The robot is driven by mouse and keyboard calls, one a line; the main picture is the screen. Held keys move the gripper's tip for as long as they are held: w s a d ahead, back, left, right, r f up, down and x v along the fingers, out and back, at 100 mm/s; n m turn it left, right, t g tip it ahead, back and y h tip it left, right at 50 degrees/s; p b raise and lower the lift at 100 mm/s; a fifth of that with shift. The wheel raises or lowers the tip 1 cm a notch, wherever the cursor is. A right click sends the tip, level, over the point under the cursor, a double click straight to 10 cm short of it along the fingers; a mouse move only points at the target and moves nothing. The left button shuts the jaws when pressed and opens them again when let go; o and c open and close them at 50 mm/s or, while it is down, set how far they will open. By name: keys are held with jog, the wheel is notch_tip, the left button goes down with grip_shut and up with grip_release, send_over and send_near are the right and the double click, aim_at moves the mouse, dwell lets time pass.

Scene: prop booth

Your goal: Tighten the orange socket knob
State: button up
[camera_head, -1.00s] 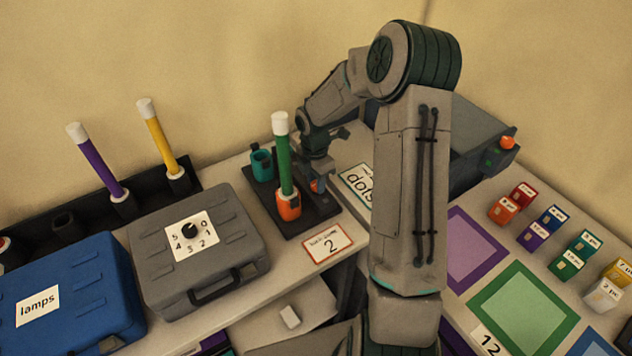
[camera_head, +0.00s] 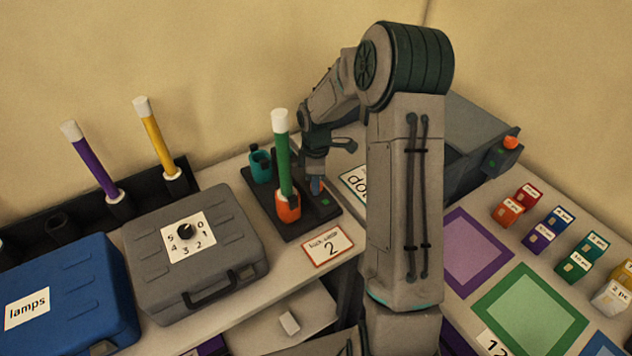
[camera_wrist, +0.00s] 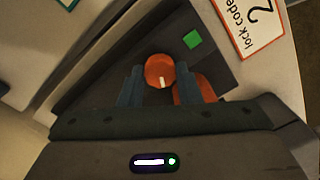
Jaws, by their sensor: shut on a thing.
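The orange socket knob (camera_wrist: 159,69), round with a white mark, sits on the dark base (camera_wrist: 215,62). My gripper (camera_wrist: 159,82) is shut on it, one finger on each side. In the head view my gripper (camera_head: 316,186) points down at the base, and mostly hides the knob. The orange socket (camera_head: 288,208) stands beside the knob and holds a green tube (camera_head: 283,155) with a white top, nearly upright. A green square (camera_wrist: 192,39) shows on the base near the knob; it also shows in the head view (camera_head: 325,201).
A teal socket (camera_head: 261,166) stands behind the green tube. A lock code card (camera_head: 327,245) reading 2 lies in front. A grey case (camera_head: 195,255) with a dial and a blue case (camera_head: 70,300) stand left. A grey box (camera_head: 485,140) with an orange button is at right.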

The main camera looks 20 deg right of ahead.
dwell(0.4)
jog(key=o, duration=1)
jog(key=shift+c, duration=0.2)
jog(key=shift+r, duration=0.15)
notch_tip(320, 180, up, 14)
jog(key=b, duration=0.1)
jog(key=shift+w+d+f, duration=0.15)
jog(key=shift+w+f, duration=0.05)
jog(key=shift+w, duration=0.05)
